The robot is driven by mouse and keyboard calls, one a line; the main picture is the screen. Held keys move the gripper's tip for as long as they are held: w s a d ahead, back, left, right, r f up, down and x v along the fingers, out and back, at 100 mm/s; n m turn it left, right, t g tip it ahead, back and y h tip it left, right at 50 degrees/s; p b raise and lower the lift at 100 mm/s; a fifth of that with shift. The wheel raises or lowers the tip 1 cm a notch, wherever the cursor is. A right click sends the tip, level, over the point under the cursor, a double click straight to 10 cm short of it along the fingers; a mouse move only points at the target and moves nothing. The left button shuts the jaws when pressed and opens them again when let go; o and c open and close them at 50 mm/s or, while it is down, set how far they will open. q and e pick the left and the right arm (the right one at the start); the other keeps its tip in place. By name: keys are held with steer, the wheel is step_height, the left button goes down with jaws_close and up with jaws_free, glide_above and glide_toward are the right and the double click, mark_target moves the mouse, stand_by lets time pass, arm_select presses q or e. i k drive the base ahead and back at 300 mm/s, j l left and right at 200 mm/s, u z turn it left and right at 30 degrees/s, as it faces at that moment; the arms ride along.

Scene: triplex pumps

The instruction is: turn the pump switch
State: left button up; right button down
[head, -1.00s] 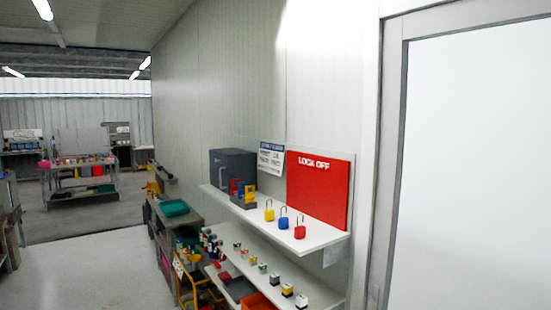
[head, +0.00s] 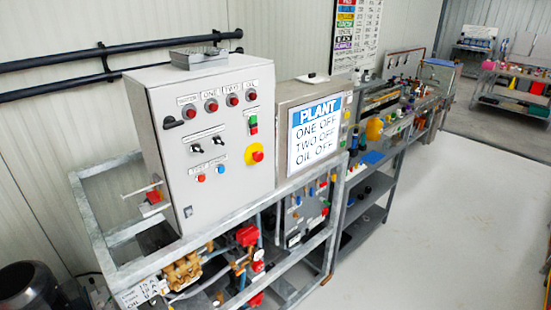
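A light grey control box (head: 160,120) stands on a metal frame left of centre in the head view. Its front has a row of red round lamps or buttons along the top. Below them are two small black rotary switches, a left one (head: 195,148) and a right one (head: 217,140). A black handle (head: 172,123) sits at the upper left of the front. A red knob on a yellow plate (head: 255,153) is at the right side. The labels are too small to read fully, so I cannot tell which one is the pump switch. Neither gripper is in view.
A second box with a PLANT sign (head: 320,132) stands just right of the control box. The galvanised frame (head: 215,227) holds a brass pump (head: 187,270) below. Black pipes (head: 60,60) run along the wall. The floor (head: 440,230) at right is clear.

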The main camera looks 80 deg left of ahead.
mark_target(196, 147)
steer(key=j+u, duration=0.15)
steer(key=u, duration=2.85)
